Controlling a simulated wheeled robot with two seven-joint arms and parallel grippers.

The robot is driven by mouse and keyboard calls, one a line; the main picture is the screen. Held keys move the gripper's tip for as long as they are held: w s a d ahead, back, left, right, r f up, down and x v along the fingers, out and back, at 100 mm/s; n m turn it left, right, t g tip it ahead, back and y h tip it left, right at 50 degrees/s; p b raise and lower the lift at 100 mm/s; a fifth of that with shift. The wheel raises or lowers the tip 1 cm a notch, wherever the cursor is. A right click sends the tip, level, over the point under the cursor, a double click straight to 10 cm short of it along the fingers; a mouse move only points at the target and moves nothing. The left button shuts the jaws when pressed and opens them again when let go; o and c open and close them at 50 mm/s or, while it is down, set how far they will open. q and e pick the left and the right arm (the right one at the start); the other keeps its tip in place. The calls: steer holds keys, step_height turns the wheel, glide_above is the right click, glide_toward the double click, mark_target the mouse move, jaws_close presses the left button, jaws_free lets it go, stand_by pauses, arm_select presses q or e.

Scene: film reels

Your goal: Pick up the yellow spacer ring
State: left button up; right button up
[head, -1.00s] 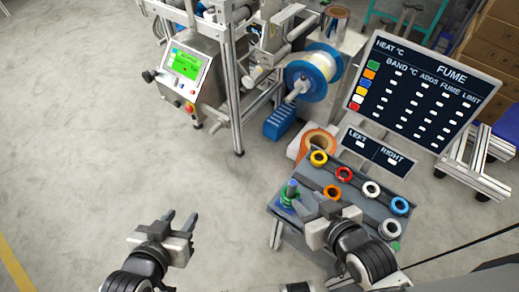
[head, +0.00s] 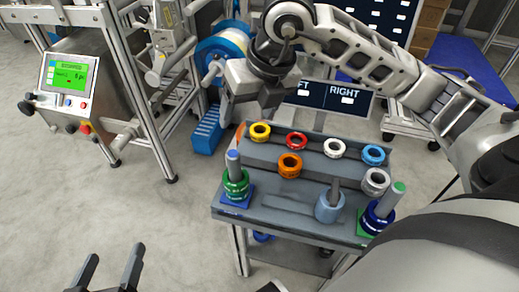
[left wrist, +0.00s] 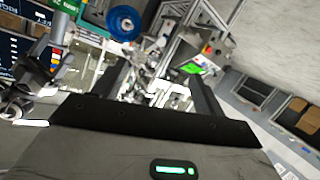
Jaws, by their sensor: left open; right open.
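The yellow spacer ring (head: 260,132) lies at the left end of the back row on the grey rack table (head: 290,224). My right gripper (head: 249,112) is open and points down just above and behind the yellow ring in the picture. Its fingers are partly hidden by its own wrist, and I see no contact with the ring. My left gripper (head: 106,268) is open and empty, low at the left over the floor. Its two fingers also show in the left wrist view (left wrist: 155,80), with nothing between them.
Red (head: 296,141), white (head: 334,148), blue (head: 373,155), orange (head: 290,165) and silver (head: 376,182) rings lie close by. A post with a green ring (head: 236,184) stands left, and a post with a dark blue ring (head: 377,216) stands right. A machine (head: 75,75) is at the left.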

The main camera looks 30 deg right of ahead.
steer(key=w+d+m+h, duration=0.1)
steer(key=d+m+h, duration=0.15)
steer(key=d, duration=0.25)
steer(key=b, duration=0.4)
glide_toward(262, 128)
steer(key=shift+s+a+f+n+t, duration=0.4)
steer(key=shift+s+a+f, duration=0.25)
steer(key=shift+a+f, duration=0.2)
steer(key=shift+w+f, duration=0.25)
steer(key=shift+f, duration=0.15)
steer(key=b+x, duration=0.1)
steer(key=x, duration=0.1)
steer(key=b+x, duration=0.1)
steer(key=x, duration=0.1)
steer(key=shift+s+d, duration=0.15)
steer(key=shift+d, duration=0.1)
steer(key=shift+w+d+f, duration=0.1)
steer(key=shift+w+f, duration=0.2)
steer(key=shift+f, duration=0.25)
steer(key=c, duration=0.9)
arm_select(q)
steer(key=shift+w+d+r+n+t+h, duration=0.1)
steer(key=shift+d+r+n+t+h, duration=0.25)
steer(key=shift+d+n+h, duration=0.15)
steer(key=shift+d+r+n+t+h, duration=0.2)
steer(key=shift+d+n+t+h, duration=0.2)
steer(key=shift+h, duration=0.2)
arm_select(e)
steer(key=shift+c, duration=1)
